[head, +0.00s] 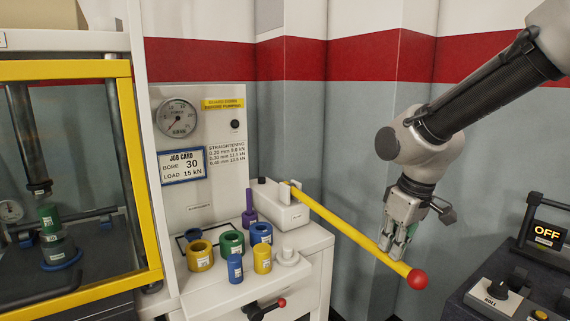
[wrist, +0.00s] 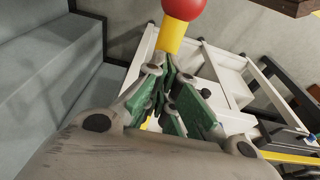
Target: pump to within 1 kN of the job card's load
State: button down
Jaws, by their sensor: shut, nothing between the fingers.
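The yellow pump lever (head: 345,227) slopes down to the right from the white pump block (head: 281,204) and ends in a red ball (head: 417,279). My gripper (head: 396,254) is shut and empty at the lever near its ball end; I cannot tell whether it touches. In the wrist view the red ball (wrist: 184,8) and yellow lever end (wrist: 172,36) lie just beyond my fingertips (wrist: 163,68). The job card (head: 182,166) reads bore 30, load 15 kN. The round force gauge (head: 177,118) hangs above it; its needle is too small to read.
A yellow-framed guard (head: 144,190) stands at the left before the press, with stacked parts inside. Several coloured rings and plugs, including a yellow ring (head: 200,256), stand on the white bench (head: 304,238). A dark console (head: 520,290) with an OFF display (head: 547,232) is at the right.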

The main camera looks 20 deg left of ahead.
notch_tip(320, 180, down, 2)
jog(key=shift+f, duration=0.15)
notch_tip(320, 180, up, 14)
jog(key=shift+w+a+f, duration=0.15)
jog(key=shift+a+f, duration=0.05)
jog(key=shift+f, duration=0.05)
jog(key=shift+d+f, duration=0.2)
jog(key=shift+f, duration=6.5)
jog(key=shift+s, duration=0.2)
